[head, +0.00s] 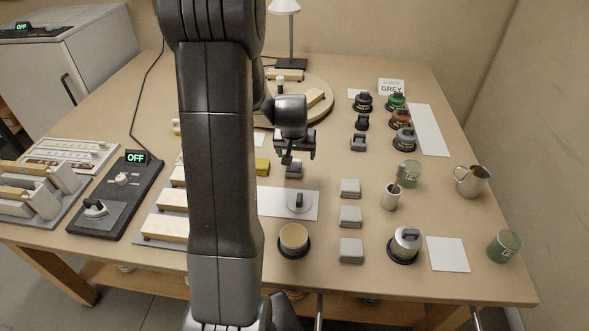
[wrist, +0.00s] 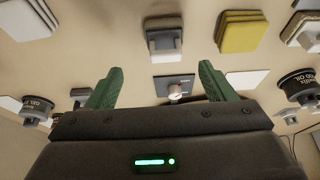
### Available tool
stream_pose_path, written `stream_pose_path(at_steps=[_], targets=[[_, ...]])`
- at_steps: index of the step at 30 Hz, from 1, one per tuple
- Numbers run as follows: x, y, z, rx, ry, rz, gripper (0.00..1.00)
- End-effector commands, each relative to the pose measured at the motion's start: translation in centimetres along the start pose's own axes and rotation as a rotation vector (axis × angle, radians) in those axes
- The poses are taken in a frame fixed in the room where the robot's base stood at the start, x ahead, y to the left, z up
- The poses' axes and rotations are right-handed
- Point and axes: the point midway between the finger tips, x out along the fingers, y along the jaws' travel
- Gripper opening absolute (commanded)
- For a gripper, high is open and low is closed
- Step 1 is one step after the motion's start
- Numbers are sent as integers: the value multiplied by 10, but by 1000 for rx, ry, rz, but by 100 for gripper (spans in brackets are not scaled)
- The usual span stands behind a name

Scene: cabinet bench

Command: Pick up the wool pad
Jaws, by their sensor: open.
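My gripper (head: 294,155) hangs over the middle of the bench, open and empty. In the wrist view its two green fingers (wrist: 158,82) stand wide apart with nothing between them. A small grey block with a raised top (wrist: 163,38) lies ahead of the fingers; it shows partly below my gripper in the head view (head: 294,170). A yellow layered pad (wrist: 243,32) lies beside it, also seen in the head view (head: 262,167). I cannot tell which pad is wool.
Grey stacked pads (head: 350,188) stand in a column to the right. A round board (head: 318,100) lies behind. My arm hides the left-centre of the bench.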

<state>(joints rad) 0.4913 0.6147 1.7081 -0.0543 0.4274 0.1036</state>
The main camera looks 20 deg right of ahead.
Motion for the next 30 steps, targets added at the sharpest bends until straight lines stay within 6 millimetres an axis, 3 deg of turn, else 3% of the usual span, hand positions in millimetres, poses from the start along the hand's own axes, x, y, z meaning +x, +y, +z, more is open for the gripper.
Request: stream_pose_path(at_steps=[3,11,21,30], targets=[[18,0,0,0,-1,0,76],[33,-1,0,-1,-1,0,76],[74,-8,1,0,-2,0,76],[81,-8,1,0,0,0,76]])
